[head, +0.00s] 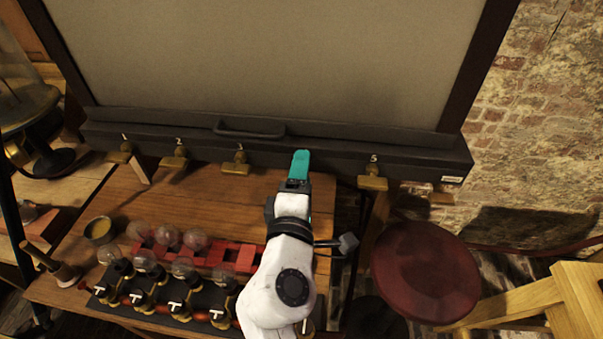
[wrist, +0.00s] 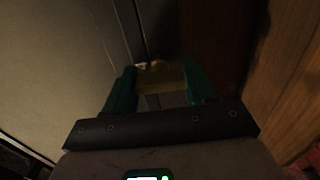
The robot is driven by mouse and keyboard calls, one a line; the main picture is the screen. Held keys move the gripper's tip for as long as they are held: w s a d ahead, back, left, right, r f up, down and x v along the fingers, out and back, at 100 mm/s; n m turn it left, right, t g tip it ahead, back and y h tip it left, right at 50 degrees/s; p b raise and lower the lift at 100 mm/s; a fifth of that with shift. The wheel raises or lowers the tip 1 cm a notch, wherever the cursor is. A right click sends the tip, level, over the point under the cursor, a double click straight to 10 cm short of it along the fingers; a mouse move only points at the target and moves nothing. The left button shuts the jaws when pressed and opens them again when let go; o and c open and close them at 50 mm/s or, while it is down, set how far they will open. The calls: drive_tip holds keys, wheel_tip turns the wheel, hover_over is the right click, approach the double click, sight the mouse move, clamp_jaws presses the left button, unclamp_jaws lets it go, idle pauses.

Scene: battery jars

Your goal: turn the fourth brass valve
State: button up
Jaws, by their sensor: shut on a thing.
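A dark ledge (head: 340,142) under a large pale panel carries a row of brass valves. Valves numbered 1 (head: 121,153), 2 (head: 175,159), 3 (head: 236,163) and 5 (head: 373,178) show in the head view. My gripper (head: 300,165), with teal fingers, is at the place between valves 3 and 5 and hides the fourth valve there. In the wrist view my gripper (wrist: 160,92) is shut on the brass handle of the fourth valve (wrist: 162,80), which lies between the two fingers. The wrist view is dark, so the handle's exact angle is hard to tell.
A wooden table (head: 190,195) below bears glass bulbs (head: 195,240) and red blocks in a rack. A dark red stool (head: 425,270) stands at right, beside a wooden stool (head: 560,300). A glass dome (head: 22,85) is at far left.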

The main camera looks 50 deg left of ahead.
drive_tip(key=o, duration=1)
drive_tip(key=shift+o, duration=0.2)
drive_tip(key=b+v, duration=0.1)
drive_tip(key=v, duration=0.9)
drive_tip(key=shift+s+d, duration=0.25)
drive_tip(key=shift+s, duration=0.1)
